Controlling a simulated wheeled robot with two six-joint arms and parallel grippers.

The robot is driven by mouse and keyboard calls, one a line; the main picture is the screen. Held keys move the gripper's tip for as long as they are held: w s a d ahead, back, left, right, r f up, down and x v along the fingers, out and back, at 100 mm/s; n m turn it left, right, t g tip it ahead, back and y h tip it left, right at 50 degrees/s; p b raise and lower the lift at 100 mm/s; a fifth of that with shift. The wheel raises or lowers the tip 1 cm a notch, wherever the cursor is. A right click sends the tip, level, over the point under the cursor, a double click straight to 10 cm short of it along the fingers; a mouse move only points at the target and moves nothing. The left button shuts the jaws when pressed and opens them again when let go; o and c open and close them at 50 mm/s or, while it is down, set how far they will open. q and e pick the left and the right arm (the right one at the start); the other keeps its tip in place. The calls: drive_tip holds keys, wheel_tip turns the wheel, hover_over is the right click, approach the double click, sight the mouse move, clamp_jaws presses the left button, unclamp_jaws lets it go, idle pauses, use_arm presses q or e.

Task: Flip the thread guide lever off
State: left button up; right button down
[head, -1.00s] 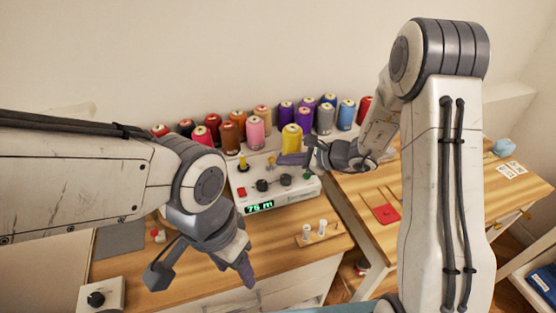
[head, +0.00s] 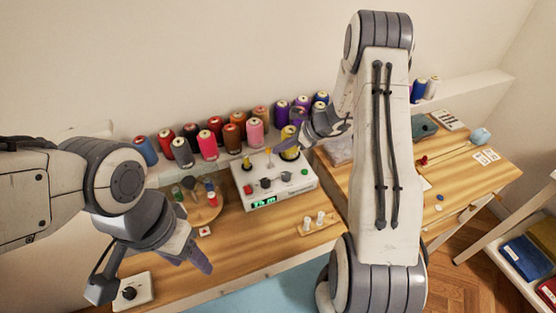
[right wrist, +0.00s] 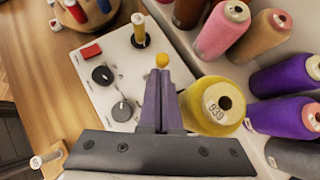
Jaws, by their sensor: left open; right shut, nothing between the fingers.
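The winding machine (head: 275,193), a white box with dials, a red button and a green display, stands on the wooden bench. A lever with a yellow ball tip (right wrist: 162,60) shows in the right wrist view, just beyond my right gripper's fingertips (right wrist: 163,72). The fingers are shut with nothing between them; whether they touch the lever is unclear. In the head view my right gripper (head: 279,145) reaches over the back of the machine from the right. The lever's lower part is hidden behind the fingers in the wrist view. My left gripper (head: 150,272) is open and empty over the bench's left front.
A yellow cone (right wrist: 214,105) stands close beside my right fingers. Several coloured cones line the wall behind the machine. A round thread tray (head: 205,212) sits left of it, and a small spool stand (head: 318,226) in front.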

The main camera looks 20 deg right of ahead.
drive_tip(key=shift+r, duration=0.1)
drive_tip(key=shift+r+p, duration=0.6)
drive_tip(key=shift+r, duration=0.2)
use_arm(q)
drive_tip(key=shift+r, duration=0.6)
use_arm(e)
drive_tip(key=shift+s+d, duration=0.1)
drive_tip(key=shift+s+d, duration=0.15)
drive_tip(key=shift+d, duration=0.1)
use_arm(q)
drive_tip(key=shift+s+d+f+b, duration=0.3)
drive_tip(key=shift+d+f+b, duration=0.1)
drive_tip(key=shift+f+b, duration=0.1)
use_arm(e)
drive_tip(key=w+d+v, duration=0.1)
drive_tip(key=v, duration=1.1)
drive_tip(key=shift+w+d, duration=0.25)
drive_tip(key=shift+w, duration=0.05)
